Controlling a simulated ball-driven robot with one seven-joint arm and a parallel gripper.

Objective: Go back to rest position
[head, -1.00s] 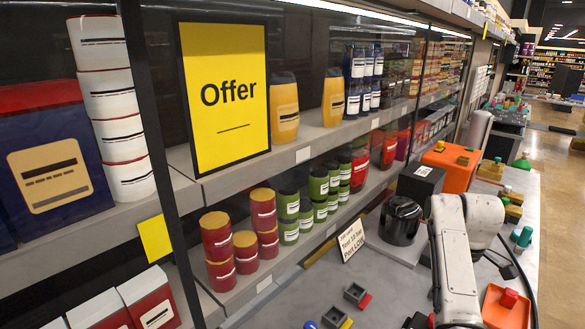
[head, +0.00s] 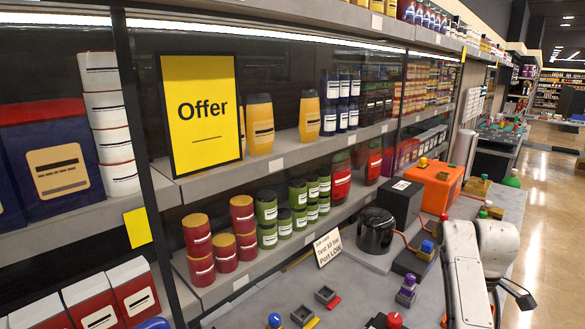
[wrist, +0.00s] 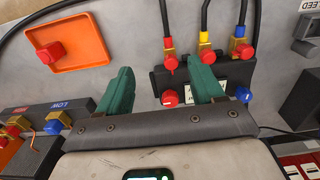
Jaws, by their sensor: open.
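My gripper (wrist: 158,66) shows in the wrist view with its two green fingers spread wide and nothing held between them. Beyond the fingers is a black manifold block (wrist: 180,75) with red, yellow and blue hose fittings on top and a red and a blue knob in front. I cannot tell how far the fingers are from it. In the head view my white arm (head: 466,275) stands at the lower right, and the gripper itself is out of that picture.
A black pump-like pot (head: 376,232), a black box (head: 399,201) and an orange case (head: 436,185) stand along the shelf side. Stocked shelves (head: 290,150) border the bench; open floor (head: 545,205) lies right.

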